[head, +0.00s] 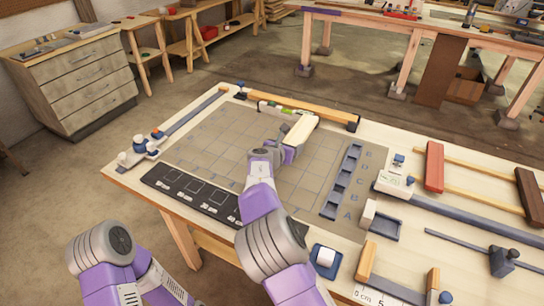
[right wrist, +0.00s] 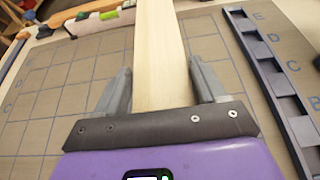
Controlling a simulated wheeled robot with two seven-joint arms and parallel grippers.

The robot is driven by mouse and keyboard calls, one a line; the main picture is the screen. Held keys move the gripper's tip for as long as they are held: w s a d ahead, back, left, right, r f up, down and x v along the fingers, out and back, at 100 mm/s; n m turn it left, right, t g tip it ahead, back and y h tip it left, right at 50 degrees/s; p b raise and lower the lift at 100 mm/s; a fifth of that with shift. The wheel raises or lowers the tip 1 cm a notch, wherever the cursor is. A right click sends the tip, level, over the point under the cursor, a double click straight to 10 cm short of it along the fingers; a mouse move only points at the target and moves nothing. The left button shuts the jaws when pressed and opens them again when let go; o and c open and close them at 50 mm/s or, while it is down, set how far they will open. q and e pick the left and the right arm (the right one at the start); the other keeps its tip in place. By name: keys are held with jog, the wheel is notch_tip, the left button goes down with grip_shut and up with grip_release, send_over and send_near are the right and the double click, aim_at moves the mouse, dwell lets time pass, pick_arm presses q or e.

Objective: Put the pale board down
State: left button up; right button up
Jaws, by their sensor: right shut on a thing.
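The pale board (head: 299,131) is a light, straight wooden lath over the far middle of the grey grid mat (head: 205,150). My right gripper (head: 288,154) is shut on its near end. In the right wrist view the board (right wrist: 161,50) runs straight away between the two fingers of the right gripper (right wrist: 162,88). Its far end is cut off there. I cannot tell whether its underside touches the mat. My left arm shows at the lower left of the head view, but its gripper is out of view.
An orange wooden rail (head: 310,112) edges the mat's far side, with small green, white and red pieces (head: 272,107) beside it. A black panel (head: 190,192) lies at the near left. Much of the mat is clear.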

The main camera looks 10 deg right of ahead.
jog(key=b, duration=0.2)
send_over(287, 171)
notch_tip(287, 171, down, 5)
jog(key=shift+w, duration=0.1)
notch_tip(287, 171, down, 4)
jog(key=shift+f+b, duration=0.15)
jog(key=shift+b, duration=0.75)
jog(key=o, duration=1.2)
jog(key=shift+c, duration=0.2)
jog(key=p+v, duration=0.2)
jog(key=v, duration=1)
